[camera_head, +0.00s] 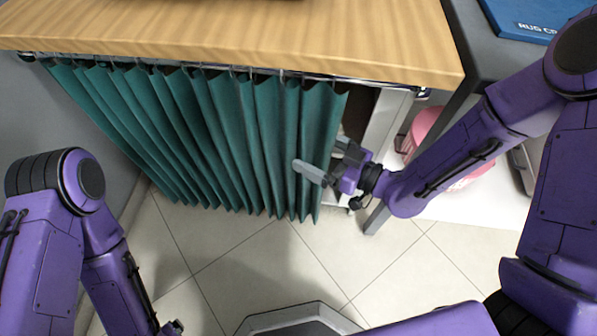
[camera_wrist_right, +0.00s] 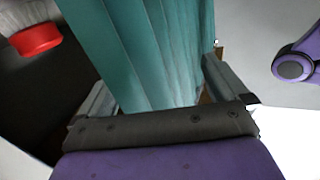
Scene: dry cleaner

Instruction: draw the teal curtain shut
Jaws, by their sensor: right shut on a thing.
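The teal curtain (camera_head: 215,130) hangs in folds from a rail (camera_head: 330,78) under the wooden counter top (camera_head: 250,35). It covers the front from the left end to well right of the middle. A narrow dark gap shows between its right edge and the grey post (camera_head: 385,125). My right gripper (camera_head: 322,160) is at the curtain's right edge, about mid-height, shut on it. In the right wrist view the curtain (camera_wrist_right: 150,50) runs between the two fingers (camera_wrist_right: 155,95). My left arm is at the lower left in the head view; its gripper is out of view.
A pink basket (camera_head: 425,125) stands right of the post, behind my right forearm. A blue folder (camera_head: 525,15) lies on the grey surface at the upper right. A red-capped container (camera_wrist_right: 35,38) shows in the right wrist view. The tiled floor (camera_head: 260,255) in front is clear.

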